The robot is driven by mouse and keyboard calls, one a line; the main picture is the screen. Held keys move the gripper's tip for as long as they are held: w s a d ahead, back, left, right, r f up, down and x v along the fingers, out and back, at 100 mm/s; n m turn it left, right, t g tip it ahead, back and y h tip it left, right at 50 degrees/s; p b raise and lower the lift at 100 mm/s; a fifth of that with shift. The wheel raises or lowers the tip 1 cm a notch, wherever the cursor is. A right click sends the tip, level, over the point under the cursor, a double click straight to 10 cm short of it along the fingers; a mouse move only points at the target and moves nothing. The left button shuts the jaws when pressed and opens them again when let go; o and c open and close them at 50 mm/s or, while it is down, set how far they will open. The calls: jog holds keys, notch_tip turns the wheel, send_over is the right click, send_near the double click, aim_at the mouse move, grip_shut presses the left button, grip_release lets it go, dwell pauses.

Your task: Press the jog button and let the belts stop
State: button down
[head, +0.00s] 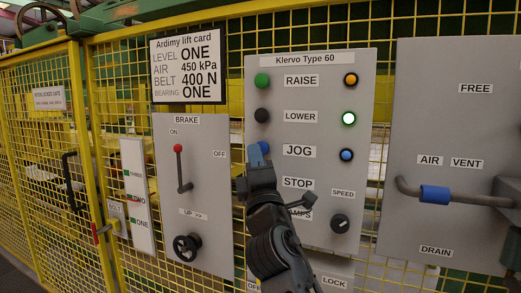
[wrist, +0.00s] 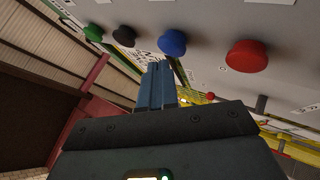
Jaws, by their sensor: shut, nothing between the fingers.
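The blue jog button (wrist: 172,42) stands out from the grey Klervo Type 60 panel (head: 310,72). In the head view, my gripper mostly covers the button, left of the JOG label (head: 300,151). My gripper (head: 255,155) is shut and empty, with its tips at the jog button's height. In the wrist view, its blue fingers (wrist: 158,68) end close beside the button. I cannot tell whether they touch it. The belts cannot be made out clearly behind the mesh.
Green raise (head: 262,80) and black lower (head: 262,115) buttons are above; the red stop button (wrist: 246,56) is the other neighbour. The lamp by LOWER (head: 349,119) glows. A brake panel (head: 197,235) is left, an air vent panel with a pipe handle (head: 435,194) right.

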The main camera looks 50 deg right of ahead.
jog(key=shift+d, duration=0.2)
jog(key=shift+w+d, duration=0.25)
jog(key=shift+d, duration=0.25)
dwell(0.8)
jog(key=shift+s+a, duration=0.1)
dwell(0.3)
jog(key=shift+s+a, duration=0.25)
jog(key=shift+a, duration=0.5)
jog(key=a, duration=0.1)
jog(key=s+a, duration=0.1)
jog(key=a, duration=0.1)
jog(key=a+b, duration=0.1)
jog(key=shift+s+a, duration=0.35)
dwell(0.7)
